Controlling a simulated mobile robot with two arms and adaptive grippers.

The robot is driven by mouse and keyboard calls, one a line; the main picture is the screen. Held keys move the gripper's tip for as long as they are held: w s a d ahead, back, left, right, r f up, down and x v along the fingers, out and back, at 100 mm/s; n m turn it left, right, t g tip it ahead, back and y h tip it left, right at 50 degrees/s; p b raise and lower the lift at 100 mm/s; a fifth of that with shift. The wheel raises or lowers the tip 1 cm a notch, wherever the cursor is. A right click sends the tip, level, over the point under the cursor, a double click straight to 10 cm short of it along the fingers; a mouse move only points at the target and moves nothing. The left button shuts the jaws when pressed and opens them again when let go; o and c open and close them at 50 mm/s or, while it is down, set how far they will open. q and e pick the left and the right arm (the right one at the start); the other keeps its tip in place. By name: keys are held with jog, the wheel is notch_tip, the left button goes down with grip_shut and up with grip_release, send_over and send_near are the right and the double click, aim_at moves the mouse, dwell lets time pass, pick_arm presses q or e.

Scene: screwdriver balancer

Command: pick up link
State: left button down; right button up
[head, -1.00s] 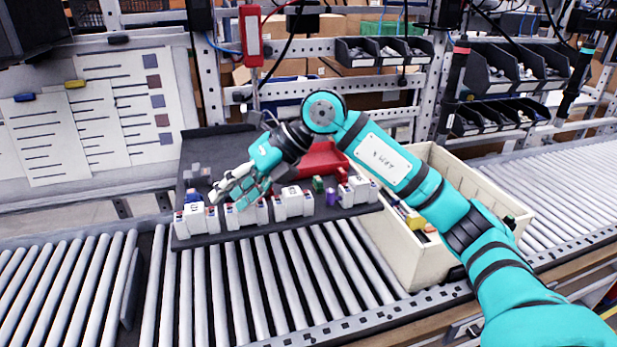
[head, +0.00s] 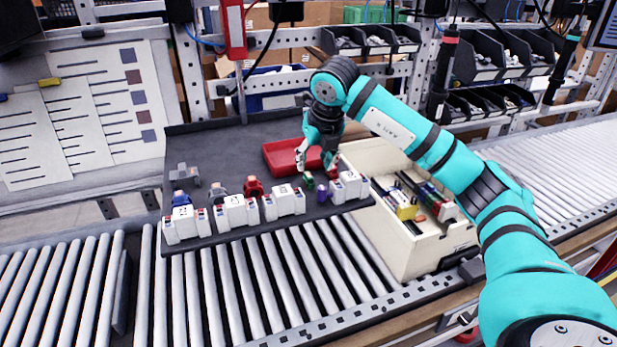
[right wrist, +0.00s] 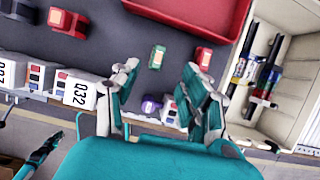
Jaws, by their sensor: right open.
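Which piece the task calls the link I cannot tell. Small pieces lie on the dark tray (head: 225,150): a green one (head: 308,180), a purple one (head: 321,193) and a red one (head: 334,173). My right gripper (head: 317,165) is open and points down over them. In the right wrist view, the green piece (right wrist: 157,57) shows between the spread fingers (right wrist: 160,82). The purple piece (right wrist: 151,104) also shows between them, nearer the palm, and the red piece (right wrist: 203,57) sits by the right finger. Nothing is held.
A red bin (head: 285,157) sits just behind the gripper. White labelled blocks (head: 237,210) line the tray's front edge. Larger red (head: 254,188) and grey pieces (head: 185,173) stand to the left. A cream crate (head: 405,240) with several items is right of the tray. Rollers (head: 270,280) run in front.

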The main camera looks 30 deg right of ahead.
aim_at(309, 176)
jog(key=shift+w+f, duration=0.2)
jog(key=shift+f, duration=0.3)
jog(key=shift+w+f+p, duration=0.15)
jog(key=shift+f+p, duration=0.2)
jog(key=shift+p, duration=0.05)
jog(key=p+x, duration=0.1)
jog(key=x, duration=0.2)
jog(key=shift+w+a+f, duration=0.1)
jog(key=shift+w+f, duration=0.05)
jog(key=shift+f, duration=0.1)
jog(key=shift+w+f+p, duration=0.2)
jog(key=shift+f+p, duration=0.1)
jog(key=shift+f, duration=0.15)
pick_arm(q)
jog(key=r, duration=0.2)
jog(key=shift+w+r, duration=0.3)
pick_arm(e)
grip_shut()
